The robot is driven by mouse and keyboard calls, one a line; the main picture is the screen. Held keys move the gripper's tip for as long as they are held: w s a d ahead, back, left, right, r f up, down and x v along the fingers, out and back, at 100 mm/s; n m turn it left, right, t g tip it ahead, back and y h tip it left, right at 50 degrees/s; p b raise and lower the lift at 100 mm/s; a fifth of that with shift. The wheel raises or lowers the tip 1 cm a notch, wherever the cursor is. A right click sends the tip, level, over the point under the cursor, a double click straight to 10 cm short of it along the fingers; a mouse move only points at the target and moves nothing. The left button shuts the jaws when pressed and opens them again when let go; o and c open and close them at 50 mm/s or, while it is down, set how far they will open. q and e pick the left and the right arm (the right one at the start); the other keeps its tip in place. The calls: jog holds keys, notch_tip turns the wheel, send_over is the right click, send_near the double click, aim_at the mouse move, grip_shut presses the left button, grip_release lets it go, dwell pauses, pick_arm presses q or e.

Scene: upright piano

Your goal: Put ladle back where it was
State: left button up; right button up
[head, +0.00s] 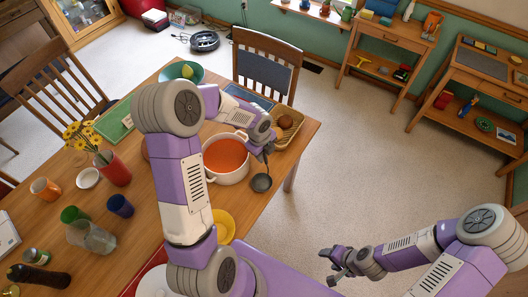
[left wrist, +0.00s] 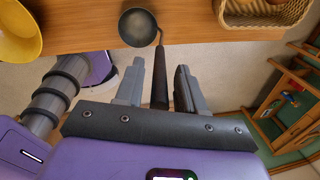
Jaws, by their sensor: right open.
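The ladle is dark grey, with its round bowl (head: 261,183) beside the pot's right side and near the table edge in the head view. My left gripper (head: 268,150) is above it, with the handle running up into the jaws. In the left wrist view the ladle's black handle (left wrist: 159,75) lies between the two fingers of my left gripper (left wrist: 160,68), and the bowl points away toward the table. Small gaps show beside the handle, but it stays raised between the jaws. A white pot (head: 230,177) with orange soup stands on the table. My right gripper (head: 338,264) is open and empty over the floor.
The wooden table (head: 150,200) holds a wicker basket (head: 290,128), a yellow bowl (head: 223,226), a red vase (head: 115,170) with flowers, and several cups. A chair (head: 266,65) stands at the far side. Floor to the right is clear.

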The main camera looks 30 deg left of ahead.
pick_arm(q)
jog(key=shift+r, duration=0.15)
jog(key=shift+r, duration=0.3)
notch_tip(320, 180, up, 11)
jog(key=s+p, duration=0.2)
jog(key=s+d+f+n+h, duration=0.4)
jog(key=d+f+n, duration=0.65)
jog(key=f, duration=0.45)
jog(key=s+d+f+n, duration=0.1)
jog(key=s+f+n, duration=0.2)
jog(key=s+n, duration=0.1)
jog(key=s+d+f+n, duration=0.2)
jog(key=s+f+n, duration=0.2)
jog(key=n, duration=0.1)
jog(key=s+d+f+n+g, duration=0.1)
jog(key=s+d+f+n, duration=0.1)
jog(key=s+f+n, duration=0.1)
jog(key=shift+s+d+f+n, duration=0.2)
jog(key=shift+s+f+n, duration=0.25)
jog(key=shift+n, duration=0.3)
jog(key=shift+w, duration=0.1)
